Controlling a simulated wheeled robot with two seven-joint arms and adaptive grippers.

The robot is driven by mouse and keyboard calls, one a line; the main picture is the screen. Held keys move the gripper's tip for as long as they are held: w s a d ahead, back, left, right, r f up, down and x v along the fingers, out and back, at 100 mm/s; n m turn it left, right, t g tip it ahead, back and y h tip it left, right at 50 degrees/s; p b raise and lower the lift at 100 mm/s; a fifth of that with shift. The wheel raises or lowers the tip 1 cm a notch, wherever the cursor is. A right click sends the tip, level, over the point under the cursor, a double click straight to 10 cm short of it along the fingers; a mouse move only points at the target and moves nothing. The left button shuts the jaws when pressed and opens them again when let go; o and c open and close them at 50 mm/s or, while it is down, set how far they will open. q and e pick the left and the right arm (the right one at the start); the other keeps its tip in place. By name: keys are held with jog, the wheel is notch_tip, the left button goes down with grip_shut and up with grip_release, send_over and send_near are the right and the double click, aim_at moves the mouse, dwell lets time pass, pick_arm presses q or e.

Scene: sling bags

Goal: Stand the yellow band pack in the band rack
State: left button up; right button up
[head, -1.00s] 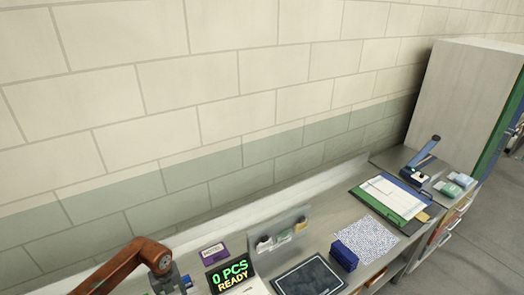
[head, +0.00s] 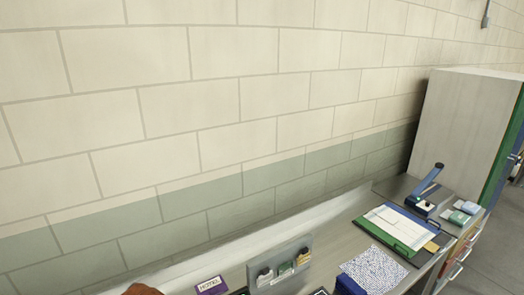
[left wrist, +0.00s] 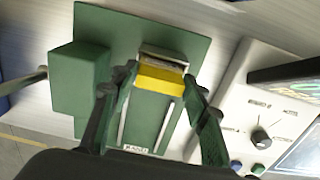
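In the left wrist view a yellow pack (left wrist: 160,82) sits between the fingertips of my left gripper (left wrist: 159,85), one finger at each end with no clear gap. Behind the pack is a green fixture (left wrist: 190,28) with a raised block on its left, a pale slot-like frame and a small label that I cannot read surely. I cannot tell whether the pack touches the fixture or is clear of it. In the head view only a bit of my orange left arm shows at the bottom edge. My right gripper is not in view.
A white control box (left wrist: 238,105) with a black knob stands right of the fixture. In the head view a grey holder (head: 282,262) with small items stands near a purple sign (head: 211,285). Farther right lie a clipboard (head: 395,228), a blue-handled tool (head: 428,192) and a cabinet (head: 458,125).

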pick_arm(q)
jog(key=c, duration=0.9)
jog(key=shift+r+p, duration=0.9)
jog(key=shift+r, duration=0.55)
jog(key=shift+c, duration=0.2)
jog(key=shift+r+p, duration=0.6)
jog(key=shift+r, duration=0.5)
jog(key=shift+r+p, duration=0.55)
jog(key=shift+r, duration=0.7)
jog(key=shift+r, duration=0.1)
jog(key=shift+r+p, duration=1.15)
jog(key=shift+r, duration=0.75)
